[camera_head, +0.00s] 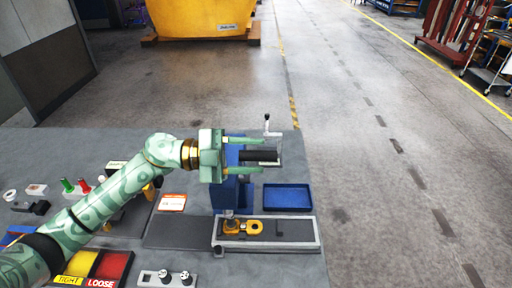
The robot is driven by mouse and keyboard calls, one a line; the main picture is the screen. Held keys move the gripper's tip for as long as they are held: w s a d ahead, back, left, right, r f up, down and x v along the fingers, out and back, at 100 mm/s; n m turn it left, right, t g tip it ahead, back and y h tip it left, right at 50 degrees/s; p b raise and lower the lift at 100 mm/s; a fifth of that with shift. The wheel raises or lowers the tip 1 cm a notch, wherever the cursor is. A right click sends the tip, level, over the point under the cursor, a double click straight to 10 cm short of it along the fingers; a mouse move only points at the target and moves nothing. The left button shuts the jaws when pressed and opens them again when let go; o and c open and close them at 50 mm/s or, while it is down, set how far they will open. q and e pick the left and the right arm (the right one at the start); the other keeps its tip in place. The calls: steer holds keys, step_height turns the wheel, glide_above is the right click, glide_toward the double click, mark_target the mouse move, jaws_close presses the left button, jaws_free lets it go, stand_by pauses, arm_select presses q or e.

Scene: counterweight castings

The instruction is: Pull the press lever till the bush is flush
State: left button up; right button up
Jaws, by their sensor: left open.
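My left gripper (260,156) reaches in from the left and is open. Its two green fingers lie above and below a black bar (262,155) in the picture, which looks like the press lever's grip; I cannot tell whether they touch it. The blue press (230,196) stands behind and below the gripper, which partly hides it. Below it on the grey base (285,243) sits a yellow casting (237,227) with a round yellow end (254,227). A small grey part shows at the casting's left end; I cannot make out the bush or its height. My right gripper is not in view.
A blue tray (288,198) lies right of the press. Red and yellow bins (99,266) labelled tight and loose, an orange-white card (172,203) and several small parts lie left. The bench ends at the right, with open floor beyond.

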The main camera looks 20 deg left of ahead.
arm_select(q)
steer(key=shift+w+d, duration=0.25)
steer(key=shift+d, duration=0.45)
jaws_close()
steer(key=shift+s, duration=0.1)
steer(key=shift+f, duration=0.15)
